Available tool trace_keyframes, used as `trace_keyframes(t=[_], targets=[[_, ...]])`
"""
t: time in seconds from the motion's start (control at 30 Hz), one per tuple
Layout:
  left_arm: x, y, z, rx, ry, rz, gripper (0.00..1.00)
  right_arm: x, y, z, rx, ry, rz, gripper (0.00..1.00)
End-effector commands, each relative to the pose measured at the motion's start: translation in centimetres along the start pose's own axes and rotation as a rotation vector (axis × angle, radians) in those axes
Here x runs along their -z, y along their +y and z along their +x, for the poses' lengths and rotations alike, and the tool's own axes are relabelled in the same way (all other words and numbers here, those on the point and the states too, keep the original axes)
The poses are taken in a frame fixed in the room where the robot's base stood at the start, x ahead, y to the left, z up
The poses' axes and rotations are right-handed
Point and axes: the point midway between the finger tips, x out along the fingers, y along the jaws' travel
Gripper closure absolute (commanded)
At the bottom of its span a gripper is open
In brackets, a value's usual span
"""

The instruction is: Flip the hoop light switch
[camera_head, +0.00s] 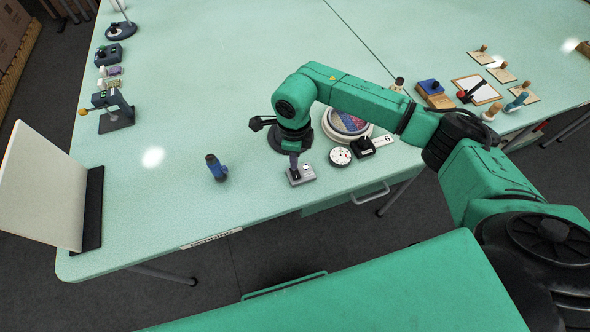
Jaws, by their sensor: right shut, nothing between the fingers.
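A small grey switch box (302,177) sits near the table's front edge, with a small pale part on its top. My right gripper (294,166) is shut and empty, pointing down at the box's left side. Its tips overlap the box in the picture; I cannot tell whether they touch it. The round hoop (347,124), with coloured patterned fabric inside a pale rim, stands behind and to the right, partly hidden by my right arm. My left gripper is not in view.
A white round disc (340,156) and a black block with a "6" card (364,147) lie right of the box. A white panel (42,185) stands at the far left.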

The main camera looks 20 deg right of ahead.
Motion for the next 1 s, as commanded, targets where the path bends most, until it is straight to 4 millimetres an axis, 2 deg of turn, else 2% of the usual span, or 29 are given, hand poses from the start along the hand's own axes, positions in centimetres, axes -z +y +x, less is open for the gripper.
trace_keyframes(t=[1.0], targets=[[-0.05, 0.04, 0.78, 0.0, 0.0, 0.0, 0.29, 0.0, -0.01, 0.85, 0.0, 0.0, 0.0, 1.0]])
